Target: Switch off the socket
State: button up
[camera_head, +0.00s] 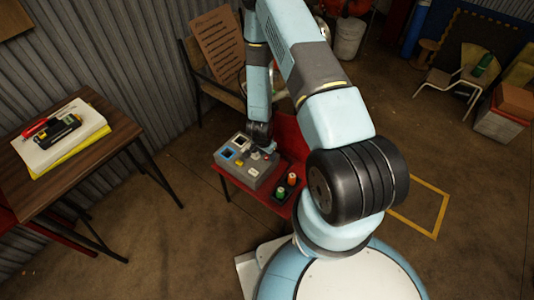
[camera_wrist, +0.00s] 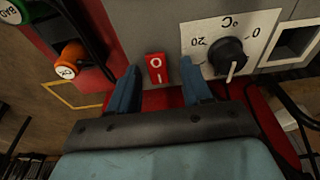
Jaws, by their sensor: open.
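A grey box (camera_head: 262,181) with several fittings on its top stands on a red table in the head view. In the wrist view, its grey panel (camera_wrist: 160,20) carries a red rocker switch (camera_wrist: 157,69) marked O and I. Which side of the rocker is pressed, I cannot tell. My gripper (camera_wrist: 161,76) is open, with one blue finger to the left and one to the right of the switch in the picture. Whether the fingers touch the panel is not clear. In the head view, my arm hides part of the box, and the gripper (camera_head: 263,145) is at its back right.
A black knob (camera_wrist: 227,58) on a white dial plate sits close right of the switch. A black tray with an orange-topped item (camera_head: 292,179) and a green-topped item (camera_head: 280,192) stands beside the box. A wooden table (camera_head: 95,150) is at the left, a chair (camera_head: 215,55) behind.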

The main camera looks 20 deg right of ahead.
notch_tip(320, 180, up, 13)
jog(key=s+a, duration=0.1)
jog(key=a, duration=0.1)
jog(key=shift+s+a+r, duration=0.15)
jog(key=shift+s, duration=0.05)
dwell(0.4)
jog(key=shift+r, duration=0.1)
dwell(0.4)
jog(key=w+a+r+n+t+y, duration=0.1)
jog(key=a+r+n+y, duration=0.15)
jog(key=r, duration=1.35)
jog(key=w+a+r+n+t+y, duration=0.1)
jog(key=r+n+t, duration=0.15)
jog(key=r, duration=1.25)
jog(key=s+d+r+n+h, duration=0.1)
jog(key=s+d+r+n, duration=0.2)
jog(key=s+r, duration=0.7)
jog(key=s+d+r+n, duration=0.3)
jog(key=s+r, duration=0.8)
jog(key=shift+s+d+r+t+h, duration=0.25)
jog(key=shift+t+h, duration=0.1)
jog(key=shift+t, duration=0.1)
